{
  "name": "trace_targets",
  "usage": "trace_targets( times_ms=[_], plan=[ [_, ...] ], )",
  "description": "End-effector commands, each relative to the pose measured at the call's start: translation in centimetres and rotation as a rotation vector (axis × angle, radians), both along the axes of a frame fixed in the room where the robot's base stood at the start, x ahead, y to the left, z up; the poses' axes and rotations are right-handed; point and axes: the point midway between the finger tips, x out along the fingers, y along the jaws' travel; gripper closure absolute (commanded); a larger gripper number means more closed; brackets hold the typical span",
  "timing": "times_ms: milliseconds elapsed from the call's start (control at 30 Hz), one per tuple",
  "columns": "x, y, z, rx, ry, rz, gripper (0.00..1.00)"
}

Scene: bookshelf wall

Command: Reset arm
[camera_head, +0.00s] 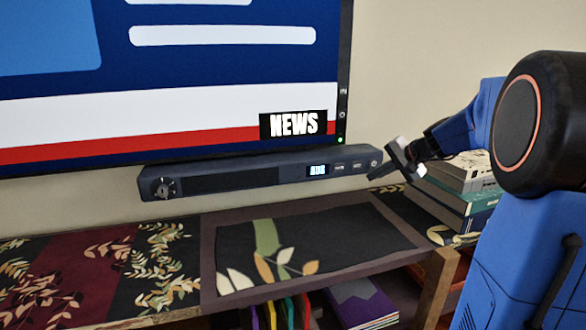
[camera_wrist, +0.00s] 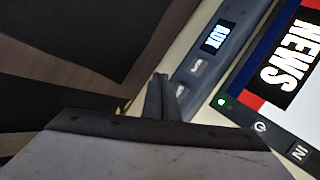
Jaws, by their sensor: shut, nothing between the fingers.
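My gripper (camera_head: 390,172) is in the right half of the head view, at the end of my blue arm. It is shut and empty. It is near the right end of the dark soundbar (camera_head: 240,178), close to its buttons; I cannot tell whether it touches. In the wrist view the closed fingertips (camera_wrist: 160,82) point toward the soundbar (camera_wrist: 205,65), which shows a lit display (camera_wrist: 215,37) reading "AUX".
A large screen (camera_head: 180,85) showing "NEWS" hangs above the soundbar. A wooden shelf (camera_head: 205,255) with dark patterned mats (camera_head: 310,245) lies below. Stacked books (camera_head: 460,195) stand at right, behind my arm. More books (camera_head: 360,300) are under the shelf top.

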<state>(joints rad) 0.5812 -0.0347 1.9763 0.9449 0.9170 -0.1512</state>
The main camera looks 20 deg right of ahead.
Motion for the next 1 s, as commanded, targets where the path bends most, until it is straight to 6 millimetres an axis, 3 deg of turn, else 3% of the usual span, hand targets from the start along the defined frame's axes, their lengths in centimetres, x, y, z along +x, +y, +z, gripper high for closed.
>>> trace_targets(
  times_ms=[133, 267, 400, 600, 800, 1000],
  plan=[
    [-0.5, 0.9, 0.1, -0.012, 0.005, 0.014, 1.00],
    [-2.8, 4.1, 0.0, -0.060, 0.027, 0.074, 1.00],
    [-7.0, 9.0, -0.6, -0.147, 0.066, 0.170, 1.00],
    [-13.9, 14.5, -2.2, -0.288, 0.116, 0.308, 1.00],
    [-21.0, 18.1, -4.3, -0.436, 0.152, 0.435, 1.00],
    [-27.8, 19.8, -6.8, -0.591, 0.175, 0.550, 1.00]
  ],
)
